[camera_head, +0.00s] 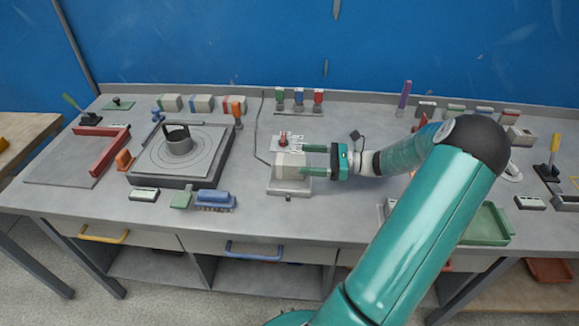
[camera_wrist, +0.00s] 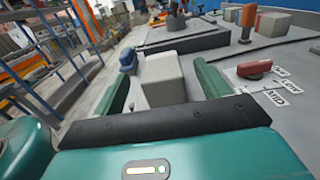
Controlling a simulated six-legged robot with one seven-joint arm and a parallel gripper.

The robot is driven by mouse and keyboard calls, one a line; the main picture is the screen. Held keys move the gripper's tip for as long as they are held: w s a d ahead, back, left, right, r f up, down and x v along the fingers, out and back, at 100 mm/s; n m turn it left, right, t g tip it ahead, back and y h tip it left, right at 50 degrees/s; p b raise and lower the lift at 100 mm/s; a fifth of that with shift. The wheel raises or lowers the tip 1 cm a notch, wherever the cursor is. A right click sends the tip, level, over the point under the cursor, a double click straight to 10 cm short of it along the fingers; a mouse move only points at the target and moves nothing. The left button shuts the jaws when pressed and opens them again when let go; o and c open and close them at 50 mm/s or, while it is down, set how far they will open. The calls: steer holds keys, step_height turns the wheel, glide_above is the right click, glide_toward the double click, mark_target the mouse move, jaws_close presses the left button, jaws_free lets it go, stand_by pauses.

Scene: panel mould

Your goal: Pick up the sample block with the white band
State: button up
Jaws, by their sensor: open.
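A plain pale beige block (camera_head: 289,166) stands on a small light-grey fixture (camera_head: 290,187) at the middle of the bench. My gripper (camera_head: 306,160) reaches in from the right, with its green fingers at this block. In the wrist view the block (camera_wrist: 163,80) shows between the two open fingers (camera_wrist: 163,92), with a visible gap at the right finger. No white band can be made out on its visible faces. Several banded blocks stand at the back left: one with green (camera_head: 171,103), one with blue (camera_head: 202,103), one with red (camera_head: 234,104). Their bands are too small to judge fully.
A red knob (camera_head: 283,139) on a labelled plate sits just behind the pale block; it also shows in the wrist view (camera_wrist: 254,68). A round turntable plate (camera_head: 205,150) lies to the left, a blue brush-like object (camera_head: 215,198) at front left. A green tray (camera_head: 489,226) is at right.

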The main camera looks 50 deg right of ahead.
mark_target(286, 159)
steer(key=x, duration=0.6)
steer(key=shift+w+a+f, duration=0.25)
steer(key=shift+w+f, duration=0.1)
steer(key=c, duration=1.3)
steer(key=shift+o, duration=0.2)
steer(key=shift+r, duration=0.15)
steer(key=shift+r, duration=0.6)
steer(key=s+a+r, duration=0.7)
steer(key=s+r, duration=0.4)
steer(key=s, duration=0.1)
steer(key=shift+r, duration=0.3)
